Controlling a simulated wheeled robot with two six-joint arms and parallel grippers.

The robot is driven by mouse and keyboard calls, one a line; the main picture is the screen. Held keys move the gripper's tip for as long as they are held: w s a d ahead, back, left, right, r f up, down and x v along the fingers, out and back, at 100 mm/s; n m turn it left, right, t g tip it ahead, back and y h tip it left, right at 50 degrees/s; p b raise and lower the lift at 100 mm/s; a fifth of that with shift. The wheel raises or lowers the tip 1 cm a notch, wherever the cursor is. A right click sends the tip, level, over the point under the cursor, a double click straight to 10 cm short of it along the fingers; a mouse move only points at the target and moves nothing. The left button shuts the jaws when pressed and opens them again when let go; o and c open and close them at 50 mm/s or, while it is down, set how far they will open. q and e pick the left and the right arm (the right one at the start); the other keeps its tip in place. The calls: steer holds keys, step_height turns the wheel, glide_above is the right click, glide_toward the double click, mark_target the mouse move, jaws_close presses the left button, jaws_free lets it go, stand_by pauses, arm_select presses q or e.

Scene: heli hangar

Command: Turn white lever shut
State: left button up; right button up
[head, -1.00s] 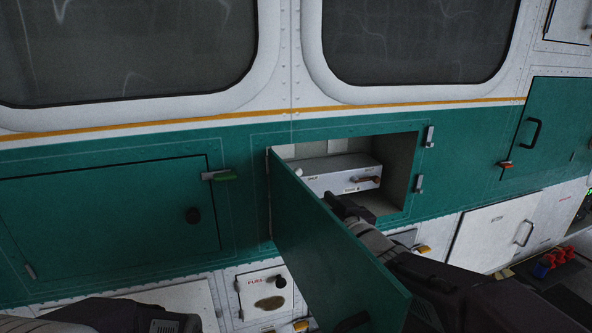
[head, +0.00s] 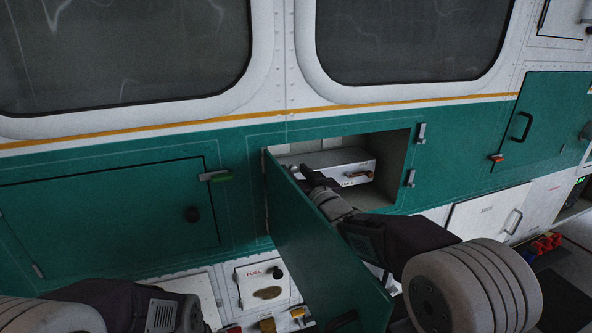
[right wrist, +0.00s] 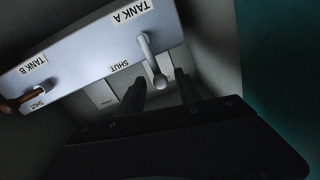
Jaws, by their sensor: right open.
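The white lever (right wrist: 151,60) sits on a pale valve box under the label TANK A, with a SHUT label to one side. My right gripper (right wrist: 160,95) is open, with a finger on either side of the lever's free end. I cannot tell whether either finger touches it. In the head view the right gripper (head: 308,178) reaches into the recess at the left end of the valve box (head: 335,161) and partly hides the lever. A brown lever (right wrist: 17,104) sits by TANK B, and it also shows in the head view (head: 358,175). My left gripper is out of view.
The open green door (head: 310,245) stands out from the recess's left edge, close to my right forearm. The recess wall (head: 392,170) bounds the right side. A closed green panel (head: 110,225) lies left, and a fuel hatch (head: 262,283) is below.

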jaws_close()
stand_by(1.3)
